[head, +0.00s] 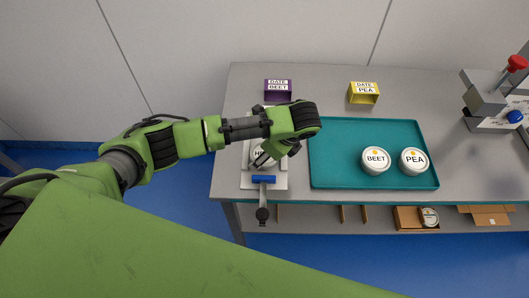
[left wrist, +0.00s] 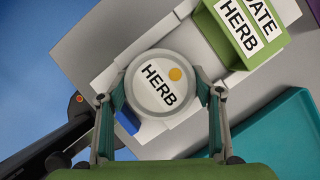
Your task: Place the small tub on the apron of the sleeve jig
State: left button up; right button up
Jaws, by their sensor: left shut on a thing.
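The small tub, with a white lid marked HERB and an orange dot (left wrist: 160,83), sits between the fingers of my left gripper (left wrist: 160,94), which is shut on it. In the head view the tub (head: 258,154) is partly covered by my gripper (head: 265,158). The sleeve jig (head: 275,182) is a pale plate with a blue bar and a dark lever at the table's front left. The tub is over the jig; I cannot tell whether it touches it. A green sleeve marked DATE HERB (left wrist: 238,30) is beside the tub in the wrist view. My right gripper is not in view.
A teal tray (head: 330,170) right of the jig holds the BEET tub (head: 375,160) and PEA tub (head: 413,161). Purple (head: 278,96) and yellow (head: 363,97) sleeves stand behind. A grey device with a red knob (head: 516,63) is at far right. Cardboard boxes lie on the lower shelf.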

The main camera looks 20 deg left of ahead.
pick_arm(q)
jog(key=shift+f, duration=0.1)
jog(key=o, duration=1.2)
jog(key=shift+o, duration=0.2)
jog(key=b+v, duration=0.1)
jog(key=v, duration=0.3)
jog(key=shift+d+r, duration=0.2)
jog(key=shift+r, duration=0.05)
jog(key=p+v, duration=0.1)
jog(key=v, duration=0.5)
jog(key=shift+r, duration=0.4)
jog(key=shift+s+d+r, duration=0.15)
jog(key=shift+d+r, duration=0.1)
jog(key=shift+r, duration=0.15)
